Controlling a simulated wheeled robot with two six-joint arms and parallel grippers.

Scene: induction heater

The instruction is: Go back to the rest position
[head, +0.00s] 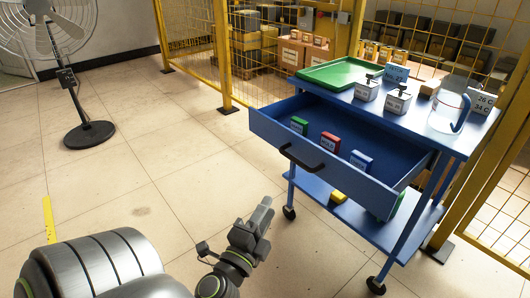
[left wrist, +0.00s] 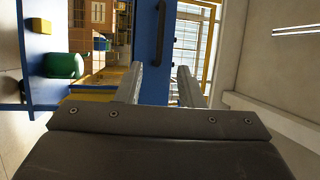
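My left gripper (head: 264,208) is at the lower middle of the head view, over bare floor, left of the blue cart (head: 414,233) and apart from it. In the left wrist view its two fingers (left wrist: 160,68) stand apart with nothing between them. Beyond them is a blue panel with a black handle (left wrist: 163,18). My right gripper is in neither view.
The cart's drawer (head: 340,170) is pulled out and holds several small coloured boxes. A green tray (head: 337,74) and a clear jug (head: 447,112) stand on top. A fan (head: 90,134) stands at left. Yellow fencing (head: 222,60) runs behind. Floor left of the cart is clear.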

